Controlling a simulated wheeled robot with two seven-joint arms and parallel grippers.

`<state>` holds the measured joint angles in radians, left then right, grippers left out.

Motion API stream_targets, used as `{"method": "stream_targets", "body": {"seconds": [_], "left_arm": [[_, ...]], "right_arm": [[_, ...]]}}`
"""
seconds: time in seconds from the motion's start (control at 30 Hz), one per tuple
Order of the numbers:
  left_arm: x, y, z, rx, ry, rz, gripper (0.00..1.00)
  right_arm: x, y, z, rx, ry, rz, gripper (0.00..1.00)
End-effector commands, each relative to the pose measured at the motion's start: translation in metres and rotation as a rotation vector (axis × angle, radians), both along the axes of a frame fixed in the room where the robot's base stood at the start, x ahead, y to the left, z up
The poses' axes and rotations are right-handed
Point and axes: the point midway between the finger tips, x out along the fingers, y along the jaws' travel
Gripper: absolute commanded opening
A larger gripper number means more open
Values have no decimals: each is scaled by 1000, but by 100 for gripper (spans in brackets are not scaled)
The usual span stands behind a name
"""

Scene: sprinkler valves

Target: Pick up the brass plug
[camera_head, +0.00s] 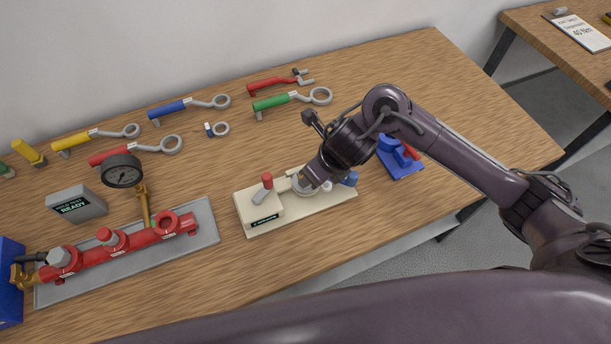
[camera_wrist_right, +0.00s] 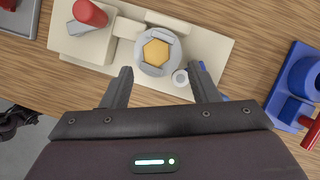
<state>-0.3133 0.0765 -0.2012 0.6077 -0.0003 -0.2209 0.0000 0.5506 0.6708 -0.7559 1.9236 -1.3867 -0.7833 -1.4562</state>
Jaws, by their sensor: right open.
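The brass plug (camera_wrist_right: 156,52) shows in the right wrist view as a gold hexagon. It sits inside a round grey holder (camera_wrist_right: 158,67) on a cream fixture (camera_wrist_right: 207,45). In the head view the cream fixture (camera_head: 264,208) stands at the middle of the bench, and my gripper largely hides the plug. My right gripper (camera_wrist_right: 163,76) is open above the fixture, its two fingers apart on either side of the holder and short of the plug, touching neither as far as I can see. It also shows in the head view (camera_head: 306,180). My left gripper is not in view.
A red lever (camera_head: 267,182) rises from the fixture's left end. A blue stand (camera_head: 399,158) is to its right. Several wrenches lie behind. The bench's right end is clear.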

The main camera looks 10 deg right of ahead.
Motion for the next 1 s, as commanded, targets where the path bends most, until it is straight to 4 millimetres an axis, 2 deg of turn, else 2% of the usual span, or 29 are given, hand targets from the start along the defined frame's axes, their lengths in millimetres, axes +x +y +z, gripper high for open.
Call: {"method": "stream_targets", "body": {"seconds": [0.07,0.2,0.33,0.5,0.9,1.0], "left_arm": [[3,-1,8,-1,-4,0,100],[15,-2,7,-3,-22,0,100],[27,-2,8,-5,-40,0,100],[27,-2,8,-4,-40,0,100],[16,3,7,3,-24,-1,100],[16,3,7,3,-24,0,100]], "right_arm": [[4,9,-8,3,7,-2,55],[11,12,-26,1,3,-2,55],[13,14,-31,1,1,-1,55],[13,13,-31,1,1,-1,55],[13,13,-31,1,0,-2,4],[14,13,-30,2,-1,-2,0]]}}
